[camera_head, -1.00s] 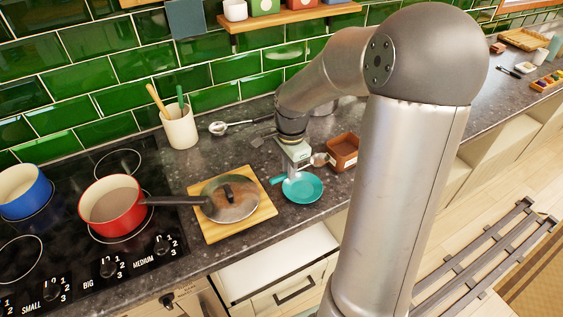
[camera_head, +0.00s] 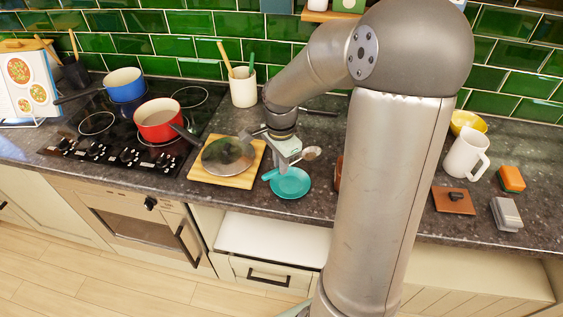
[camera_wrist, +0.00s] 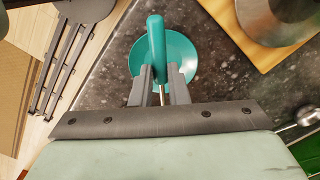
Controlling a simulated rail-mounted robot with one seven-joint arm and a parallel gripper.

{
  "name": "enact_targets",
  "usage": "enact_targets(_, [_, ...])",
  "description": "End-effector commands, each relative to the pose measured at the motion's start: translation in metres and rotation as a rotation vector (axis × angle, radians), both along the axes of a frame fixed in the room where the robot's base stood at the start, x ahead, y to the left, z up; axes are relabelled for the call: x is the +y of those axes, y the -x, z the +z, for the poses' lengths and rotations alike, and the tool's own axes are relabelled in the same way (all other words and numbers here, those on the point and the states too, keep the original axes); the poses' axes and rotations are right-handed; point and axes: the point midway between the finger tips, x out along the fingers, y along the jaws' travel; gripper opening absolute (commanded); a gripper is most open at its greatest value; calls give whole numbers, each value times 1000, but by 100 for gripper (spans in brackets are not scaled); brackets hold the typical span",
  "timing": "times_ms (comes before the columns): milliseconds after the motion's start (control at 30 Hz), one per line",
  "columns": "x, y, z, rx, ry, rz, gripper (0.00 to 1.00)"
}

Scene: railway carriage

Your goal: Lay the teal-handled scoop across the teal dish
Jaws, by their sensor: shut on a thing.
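The teal dish (camera_head: 291,184) stands on the dark counter, right of the wooden board; in the wrist view the dish (camera_wrist: 184,50) lies beyond my fingertips. My gripper (camera_wrist: 158,80) is shut on the scoop, whose teal handle (camera_wrist: 156,45) stands out between the fingers and overlaps the dish in the picture. In the head view, the gripper (camera_head: 287,160) is at the dish's far edge, with the scoop's metal bowl (camera_head: 312,153) to its right and the handle's end to its lower left. I cannot tell whether the scoop touches the dish.
A wooden board (camera_head: 200,176) with a lidded pan (camera_head: 228,157) is close on the left. A utensil crock (camera_head: 243,88) stands behind. A red pot (camera_head: 158,121) is on the hob.

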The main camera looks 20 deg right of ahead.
Motion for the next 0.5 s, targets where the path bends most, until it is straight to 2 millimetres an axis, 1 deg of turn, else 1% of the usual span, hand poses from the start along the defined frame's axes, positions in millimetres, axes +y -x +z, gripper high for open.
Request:
enact_targets(433, [1,0,1,1,-2,1,0])
enact_targets(500, [1,0,-4,2,-3,1,0])
